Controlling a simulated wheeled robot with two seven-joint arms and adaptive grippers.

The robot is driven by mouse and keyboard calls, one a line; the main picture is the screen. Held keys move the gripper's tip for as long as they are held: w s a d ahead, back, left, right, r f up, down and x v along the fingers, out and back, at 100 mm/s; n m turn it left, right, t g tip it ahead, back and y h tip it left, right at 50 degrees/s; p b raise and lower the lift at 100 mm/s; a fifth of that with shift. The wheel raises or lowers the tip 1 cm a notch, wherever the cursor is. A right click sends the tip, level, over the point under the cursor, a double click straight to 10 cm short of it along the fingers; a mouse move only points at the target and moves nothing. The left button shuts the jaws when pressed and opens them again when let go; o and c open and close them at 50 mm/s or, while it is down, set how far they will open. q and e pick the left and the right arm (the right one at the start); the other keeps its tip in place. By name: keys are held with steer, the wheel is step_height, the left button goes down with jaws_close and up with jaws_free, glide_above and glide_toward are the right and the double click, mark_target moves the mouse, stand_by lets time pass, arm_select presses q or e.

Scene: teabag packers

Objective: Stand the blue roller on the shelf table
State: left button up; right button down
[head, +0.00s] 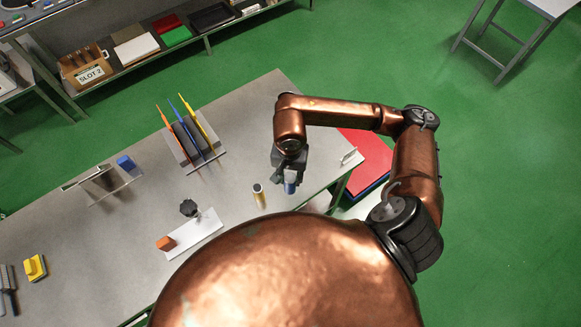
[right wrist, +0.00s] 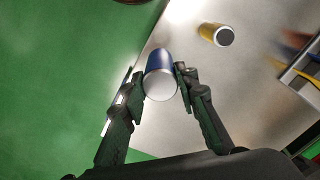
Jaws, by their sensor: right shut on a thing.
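The blue roller (head: 290,187) is a short cylinder with a pale end face. It is between the fingers of my right gripper (head: 288,178), over the right part of the grey table (head: 235,120). In the right wrist view the blue roller (right wrist: 159,62) sits between both fingers, with its white end toward the camera. Whether its lower end touches the table is hard to tell. My left gripper is out of view.
A yellow roller (head: 259,196) stands left of my right gripper. A rack with coloured sticks (head: 190,142) stands farther back. A white board (head: 205,232) with an orange block (head: 166,243) lies nearer. A low shelf (head: 150,60) stands at the back left.

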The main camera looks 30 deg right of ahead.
steer(key=w+d+f+p, duration=0.1)
steer(key=w+d+f, duration=0.1)
steer(key=w+f, duration=0.1)
steer(key=w+d+f+p, duration=0.1)
steer(key=w+d+f, duration=0.1)
steer(key=w+f, duration=0.1)
steer(key=w+d+f+p, duration=0.1)
steer(key=w+d+f, duration=0.1)
steer(key=f, duration=0.3)
steer(key=shift+w+f, duration=0.35)
steer(key=shift+w, duration=0.3)
steer(key=shift+f, duration=0.15)
steer(key=c, duration=2)
jaws_free()
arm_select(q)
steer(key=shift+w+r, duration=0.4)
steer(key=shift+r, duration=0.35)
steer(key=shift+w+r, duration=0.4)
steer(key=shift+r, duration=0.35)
arm_select(e)
steer(key=o, duration=0.5)
